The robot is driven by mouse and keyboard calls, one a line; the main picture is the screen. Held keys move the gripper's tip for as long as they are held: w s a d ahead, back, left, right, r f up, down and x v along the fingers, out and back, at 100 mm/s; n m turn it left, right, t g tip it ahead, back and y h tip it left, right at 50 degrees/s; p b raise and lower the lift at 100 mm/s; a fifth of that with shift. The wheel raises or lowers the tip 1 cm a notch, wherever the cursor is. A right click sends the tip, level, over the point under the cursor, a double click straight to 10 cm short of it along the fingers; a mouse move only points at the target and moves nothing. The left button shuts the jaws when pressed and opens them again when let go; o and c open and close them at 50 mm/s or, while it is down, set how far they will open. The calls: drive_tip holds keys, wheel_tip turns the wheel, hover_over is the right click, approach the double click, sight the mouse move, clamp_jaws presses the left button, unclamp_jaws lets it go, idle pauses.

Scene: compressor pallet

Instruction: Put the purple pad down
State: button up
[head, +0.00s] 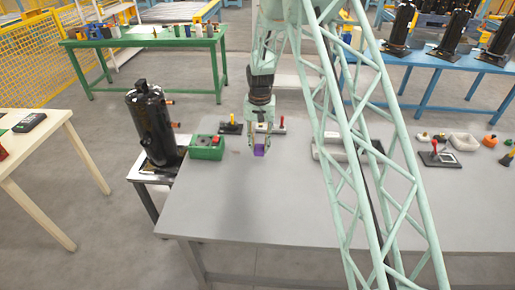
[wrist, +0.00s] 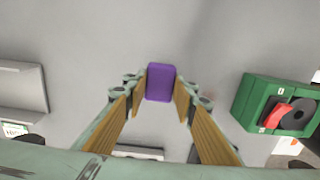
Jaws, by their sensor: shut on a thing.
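The purple pad (head: 259,150) is a small purple block between the fingertips of my gripper (head: 261,143) in the head view. In the wrist view the purple pad (wrist: 160,82) sits between the two tan-lined fingers of my gripper (wrist: 160,90), which are shut on it. My gripper points down over the grey table (head: 240,215). I cannot tell whether the pad touches the tabletop or hangs just above it.
A green box (head: 207,147) with a dark and red top stands left of my gripper; it also shows in the wrist view (wrist: 262,100). A black compressor (head: 152,125) stands beyond the table's left edge. The front of the table is clear.

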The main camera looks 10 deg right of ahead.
sight(258, 147)
drive_tip(key=shift+w+f, duration=0.15)
drive_tip(key=shift+w, duration=1.4)
drive_tip(key=shift+w, duration=0.25)
drive_tip(key=shift+f, duration=1.8)
drive_tip(key=shift+f+b, duration=0.15)
drive_tip(key=shift+b, duration=0.15)
drive_tip(key=o, duration=0.9)
